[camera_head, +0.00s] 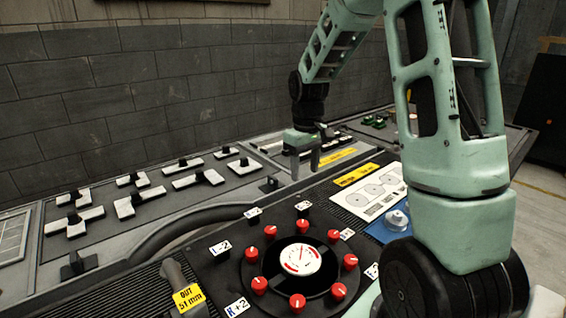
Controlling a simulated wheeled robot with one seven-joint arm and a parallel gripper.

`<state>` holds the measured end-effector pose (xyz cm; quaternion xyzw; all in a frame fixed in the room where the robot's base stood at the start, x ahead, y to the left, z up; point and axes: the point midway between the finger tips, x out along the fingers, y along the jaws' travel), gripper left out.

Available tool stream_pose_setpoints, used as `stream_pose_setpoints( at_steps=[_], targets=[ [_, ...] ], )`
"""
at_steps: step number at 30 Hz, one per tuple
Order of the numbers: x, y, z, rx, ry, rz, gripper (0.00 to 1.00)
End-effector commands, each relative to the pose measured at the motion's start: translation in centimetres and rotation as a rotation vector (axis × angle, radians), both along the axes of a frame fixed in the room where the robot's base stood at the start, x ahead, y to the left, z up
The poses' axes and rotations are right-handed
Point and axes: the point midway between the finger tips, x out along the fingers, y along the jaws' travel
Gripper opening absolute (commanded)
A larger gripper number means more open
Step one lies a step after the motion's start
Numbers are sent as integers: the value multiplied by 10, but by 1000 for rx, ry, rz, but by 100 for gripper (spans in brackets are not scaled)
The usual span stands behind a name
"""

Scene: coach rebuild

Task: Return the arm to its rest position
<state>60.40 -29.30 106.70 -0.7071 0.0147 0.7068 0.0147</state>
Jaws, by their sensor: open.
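My arm, pale green with black joints, reaches in from the right and bends down over the console. My gripper (305,162) hangs at the arm's far end with its fingers pointing down, apart and with nothing seen between them. It is near the middle of the console (228,203), above or close to its surface; I cannot tell whether the fingertips touch. My arm hides part of the console's right side.
A round black dial with a white gauge (300,259) and several red knobs is in front. White switch bars (198,179) lie at left. A curved dark handle (185,228) and a yellow "OUT 51 mm" tag (188,297) are nearby. A block wall (130,100) stands behind; open floor (540,205) shows at right.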

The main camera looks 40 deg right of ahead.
Motion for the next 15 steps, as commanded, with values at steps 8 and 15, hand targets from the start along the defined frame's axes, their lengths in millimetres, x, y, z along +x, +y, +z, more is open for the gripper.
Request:
stream_pose_setpoints(
  at_steps=[8, 15],
  targets=[
    [0, 2, 0, 0, -1, 3, 53],
    [0, 98, 7, 22, -16, 142, 53]
  ],
)
